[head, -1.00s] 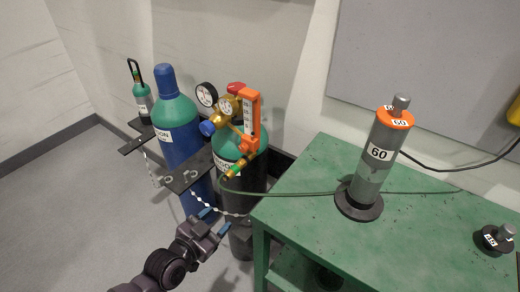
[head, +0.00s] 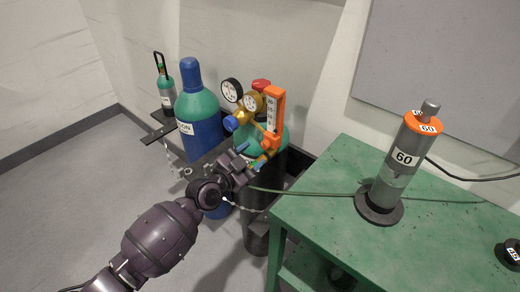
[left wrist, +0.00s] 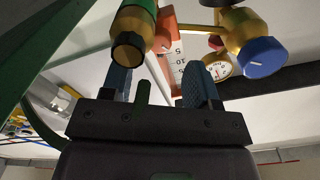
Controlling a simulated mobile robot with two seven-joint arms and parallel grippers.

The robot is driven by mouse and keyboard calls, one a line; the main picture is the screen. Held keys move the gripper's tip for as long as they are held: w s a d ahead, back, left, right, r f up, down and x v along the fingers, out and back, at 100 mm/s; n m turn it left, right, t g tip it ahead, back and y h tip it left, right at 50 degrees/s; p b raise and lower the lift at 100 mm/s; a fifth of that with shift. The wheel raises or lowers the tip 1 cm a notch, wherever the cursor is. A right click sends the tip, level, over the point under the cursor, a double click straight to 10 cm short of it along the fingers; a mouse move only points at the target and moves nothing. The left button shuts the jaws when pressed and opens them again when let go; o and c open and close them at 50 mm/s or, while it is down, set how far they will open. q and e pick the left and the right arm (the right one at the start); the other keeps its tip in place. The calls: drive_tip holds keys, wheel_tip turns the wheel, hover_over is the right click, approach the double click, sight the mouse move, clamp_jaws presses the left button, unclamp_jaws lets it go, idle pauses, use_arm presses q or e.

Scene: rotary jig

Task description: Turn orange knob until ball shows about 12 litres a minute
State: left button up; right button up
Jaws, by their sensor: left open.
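The flowmeter (head: 274,112) is an upright orange-framed tube with a white scale, fixed to the brass regulator on the green-topped cylinder. In the left wrist view its scale (left wrist: 177,62) shows small numbers; I cannot make out the ball. The orange knob (head: 270,141) is at the flowmeter's lower end; it also shows in the left wrist view (left wrist: 165,42), beside a brass and green outlet fitting (left wrist: 131,38). My left gripper (head: 250,157) is open just below and left of the knob, its blue fingers apart (left wrist: 157,76) and apparently empty. My right gripper is out of view.
A blue regulator knob (head: 231,123) and gauges (head: 232,90) sit left of the flowmeter. A blue cylinder (head: 202,130) stands at left. A green hose (head: 310,192) runs over the green table (head: 330,225), which bears a grey cylinder (head: 401,160) marked 60.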

sight(263, 147)
use_arm(q)
drive_tip(key=shift+x, duration=1.95)
drive_tip(key=c, duration=0.9)
